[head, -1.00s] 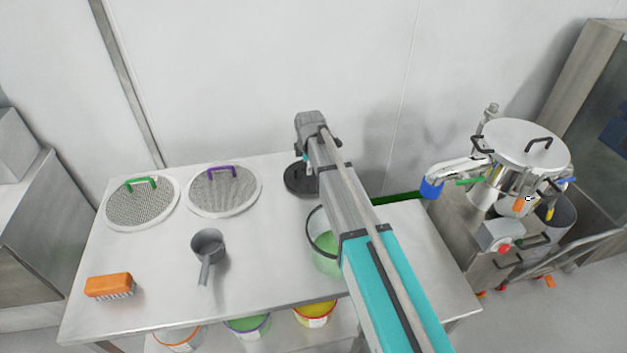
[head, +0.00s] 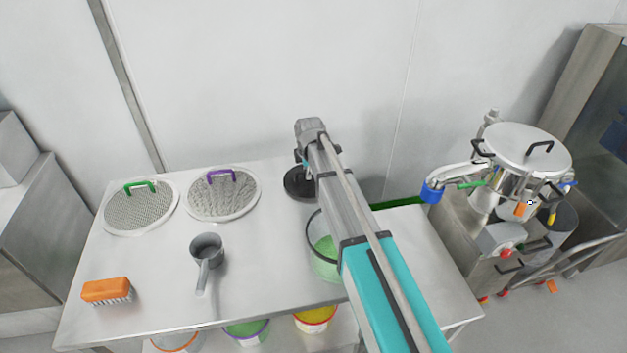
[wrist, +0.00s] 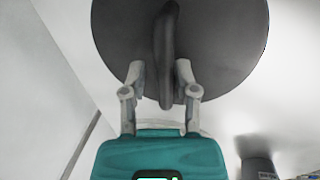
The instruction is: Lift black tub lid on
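The black lid (head: 297,186) lies on the steel table near its back edge, partly hidden by my arm in the head view. In the wrist view the round dark lid (wrist: 225,45) fills the top, with its bar handle (wrist: 167,55) across the middle. My gripper (wrist: 160,70) is open, its fingers on either side of the handle's near part, with gaps visible; contact cannot be told. A tub with a black rim (head: 311,228) and green contents stands uncovered on the table nearer than the lid, partly behind my arm.
Two round sieves with a green handle (head: 140,187) and purple handle (head: 221,176), a grey scoop (head: 207,250) and an orange brush (head: 107,290) are on the table's left. Lidded steel equipment (head: 525,150) stands right. The wall is close behind.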

